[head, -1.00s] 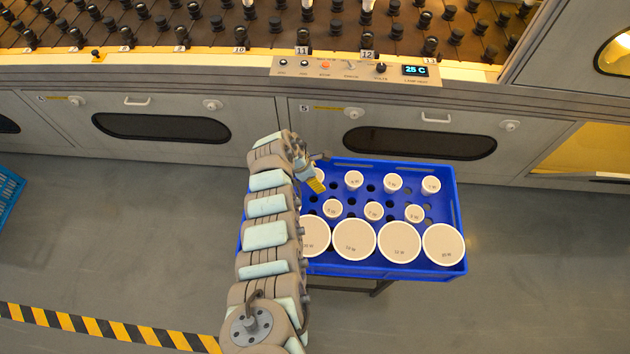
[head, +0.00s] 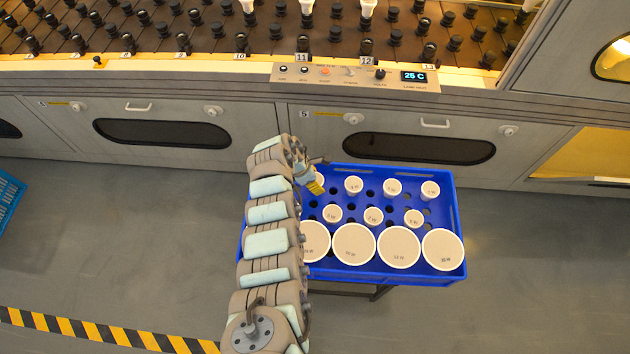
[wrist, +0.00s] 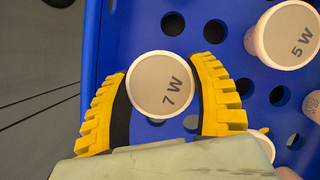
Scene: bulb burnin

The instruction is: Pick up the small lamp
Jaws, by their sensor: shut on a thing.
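The small lamp, round and white-topped and marked "7 W" (wrist: 160,84), sits between the yellow ribbed fingers of my gripper (wrist: 162,78) in the wrist view. Both fingers close on its sides, and the gripper is shut on it. In the head view my gripper (head: 316,186) is over the left back part of the blue crate (head: 455,215), and the lamp there is mostly hidden by my arm. Whether its base is still in a crate hole cannot be told.
A lamp marked "5 W" (wrist: 287,36) stands to the right. Several small lamps and a front row of large lamps (head: 398,247) fill the crate. The grey cabinet with a control panel (head: 355,76) and socket rack stands behind.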

